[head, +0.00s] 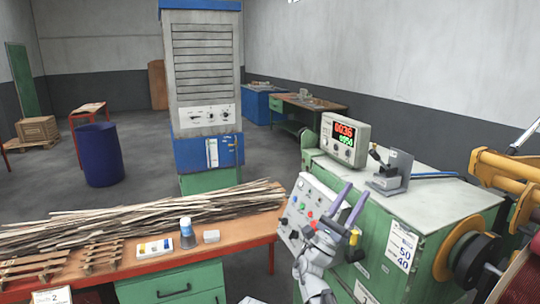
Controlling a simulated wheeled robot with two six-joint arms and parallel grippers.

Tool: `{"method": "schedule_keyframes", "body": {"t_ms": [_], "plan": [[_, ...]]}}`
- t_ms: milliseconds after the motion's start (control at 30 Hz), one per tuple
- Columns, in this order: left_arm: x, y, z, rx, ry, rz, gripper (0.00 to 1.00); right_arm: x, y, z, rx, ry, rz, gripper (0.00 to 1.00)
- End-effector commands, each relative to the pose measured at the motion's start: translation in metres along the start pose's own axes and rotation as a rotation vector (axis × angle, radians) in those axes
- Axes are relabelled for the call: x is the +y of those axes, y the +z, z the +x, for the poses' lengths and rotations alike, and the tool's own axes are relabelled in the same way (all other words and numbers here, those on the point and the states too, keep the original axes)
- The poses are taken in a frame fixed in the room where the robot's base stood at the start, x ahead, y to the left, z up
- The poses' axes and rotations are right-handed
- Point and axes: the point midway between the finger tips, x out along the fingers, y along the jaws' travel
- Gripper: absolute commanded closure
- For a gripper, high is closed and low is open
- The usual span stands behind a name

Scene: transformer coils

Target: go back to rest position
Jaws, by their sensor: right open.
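My right gripper (353,203) is in the lower middle of the head view, in front of the green winding machine (375,235). Its two purple-grey fingers point up and stand apart, with nothing between them. My right arm comes up from the bottom edge. The gripper covers part of the machine's button panel (306,203); whether it touches the panel cannot be told. My left gripper is not in view.
The orange workbench (240,238) at left carries wooden strips (130,217) and a small bottle (187,232). A red-digit display (344,139) stands on the machine, with wire spools (470,258) at right. Open floor lies behind, around a blue barrel (98,155).

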Motion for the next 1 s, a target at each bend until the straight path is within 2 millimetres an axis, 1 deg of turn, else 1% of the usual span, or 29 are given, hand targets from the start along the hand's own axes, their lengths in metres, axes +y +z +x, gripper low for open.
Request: {"method": "schedule_keyframes", "body": {"t_ms": [167, 267, 367, 467, 500, 567, 600, 667, 700, 733, 767, 800, 867, 900, 967, 1000], "plan": [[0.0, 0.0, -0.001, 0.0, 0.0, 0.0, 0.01, -0.019, -0.022, -0.009, 0.133, -0.075, 0.132, 0.45], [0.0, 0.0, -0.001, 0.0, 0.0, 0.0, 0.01, -0.032, -0.039, -0.018, 0.229, -0.138, 0.226, 0.45], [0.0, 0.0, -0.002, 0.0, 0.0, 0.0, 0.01, -0.047, -0.06, -0.034, 0.349, -0.225, 0.341, 0.45], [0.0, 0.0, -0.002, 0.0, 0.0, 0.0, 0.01, -0.063, -0.087, -0.062, 0.504, -0.354, 0.483, 0.45], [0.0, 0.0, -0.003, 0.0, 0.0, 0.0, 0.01, -0.069, -0.098, -0.077, 0.571, -0.418, 0.543, 0.45], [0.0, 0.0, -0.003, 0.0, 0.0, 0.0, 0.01, -0.077, -0.114, -0.102, 0.669, -0.519, 0.626, 0.45], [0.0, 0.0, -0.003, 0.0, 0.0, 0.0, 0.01, -0.082, -0.122, -0.119, 0.732, -0.591, 0.675, 0.45], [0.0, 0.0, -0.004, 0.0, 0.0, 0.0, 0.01, -0.086, -0.133, -0.148, 0.825, -0.702, 0.743, 0.45], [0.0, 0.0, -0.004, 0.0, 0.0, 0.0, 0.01, -0.089, -0.139, -0.169, 0.884, -0.782, 0.783, 0.45], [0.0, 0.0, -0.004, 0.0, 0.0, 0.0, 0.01, -0.091, -0.142, -0.184, 0.928, -0.842, 0.81, 0.45], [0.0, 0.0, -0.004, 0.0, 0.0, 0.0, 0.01, -0.092, -0.144, -0.201, 0.971, -0.905, 0.834, 0.45], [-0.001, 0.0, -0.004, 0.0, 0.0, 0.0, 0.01, -0.094, -0.146, -0.223, 1.026, -0.99, 0.861, 0.45], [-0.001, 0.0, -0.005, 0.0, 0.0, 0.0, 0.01, -0.095, -0.145, -0.256, 1.105, -1.122, 0.893, 0.45], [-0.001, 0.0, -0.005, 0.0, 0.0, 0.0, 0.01, -0.096, -0.143, -0.279, 1.154, -1.214, 0.906, 0.45], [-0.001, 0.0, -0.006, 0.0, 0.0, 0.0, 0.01, -0.096, -0.136, -0.312, 1.223, -1.352, 0.914, 0.45], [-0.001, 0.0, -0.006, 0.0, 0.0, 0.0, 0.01, -0.096, -0.129, -0.333, 1.264, -1.443, 0.911, 0.45]]}}
